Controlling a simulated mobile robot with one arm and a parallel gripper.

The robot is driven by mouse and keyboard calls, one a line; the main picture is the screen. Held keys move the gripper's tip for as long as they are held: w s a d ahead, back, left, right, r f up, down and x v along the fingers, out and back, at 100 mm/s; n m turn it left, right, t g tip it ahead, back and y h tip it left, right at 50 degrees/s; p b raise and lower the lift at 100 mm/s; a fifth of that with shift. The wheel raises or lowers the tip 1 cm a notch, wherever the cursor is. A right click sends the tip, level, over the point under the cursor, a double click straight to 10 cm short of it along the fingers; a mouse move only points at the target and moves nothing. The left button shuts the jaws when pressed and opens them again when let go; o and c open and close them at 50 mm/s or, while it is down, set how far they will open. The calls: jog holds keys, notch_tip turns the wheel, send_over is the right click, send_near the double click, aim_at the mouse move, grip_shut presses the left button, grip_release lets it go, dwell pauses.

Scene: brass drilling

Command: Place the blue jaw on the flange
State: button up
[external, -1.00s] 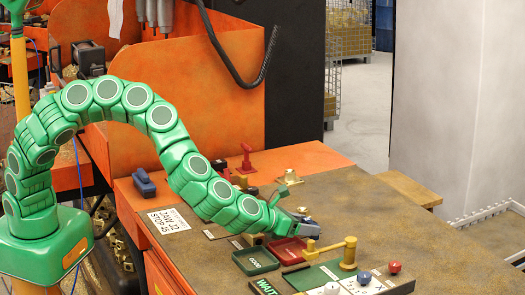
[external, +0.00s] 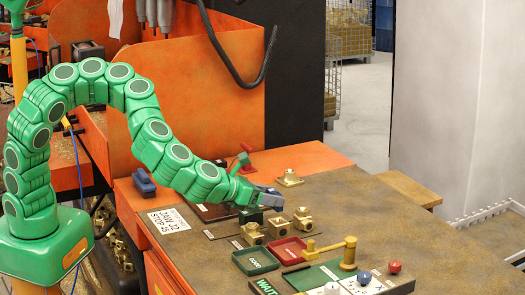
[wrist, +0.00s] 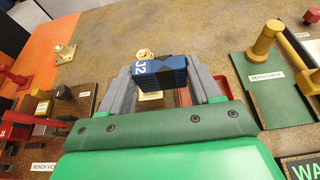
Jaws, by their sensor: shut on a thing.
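The blue jaw (wrist: 160,76), marked J2, is held between the grey fingers of my gripper (wrist: 164,84) in the wrist view. In the external view my gripper (external: 266,194) is low over the bench, with the jaw mostly hidden by the fingers. A brass flange (external: 289,178) with a square base and raised hub lies on the bench just beyond and right of my gripper. It also shows at upper left in the wrist view (wrist: 64,53), apart from the jaw. A brass piece (wrist: 145,54) shows partly behind the jaw.
Several brass fittings (external: 278,229) stand near my gripper. A green tray (external: 255,262), a red tray (external: 287,250) and a yellow depth-check gauge (external: 348,254) lie toward the front. Another blue block (external: 144,184) is at the left.

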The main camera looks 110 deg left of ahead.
aim_at(268, 192)
jog(key=s, duration=0.1)
jog(key=s+r, duration=0.1)
jog(key=s+d, duration=0.1)
jog(key=shift+s+r, duration=0.4)
jog(key=s+a+r+n+g+y, duration=0.1)
jog(key=s+a+n+g, duration=0.25)
jog(key=a, duration=0.65)
jog(key=s+a+r+n+g+y, duration=0.25)
jog(key=s+a, duration=0.25)
jog(key=a, duration=0.6)
jog(key=s+a+r+n+g, duration=0.1)
jog(key=s+a+n+g, duration=0.25)
jog(key=a, duration=0.65)
jog(key=w+a+f, duration=0.9)
jog(key=w, duration=0.1)
jog(key=shift+f, duration=0.15)
jog(key=shift+m, duration=0.25)
jog(key=shift+w+a+f, duration=0.1)
jog(key=shift+f, duration=0.85)
jog(key=shift+w+a+f, duration=0.1)
jog(key=shift+f, duration=0.85)
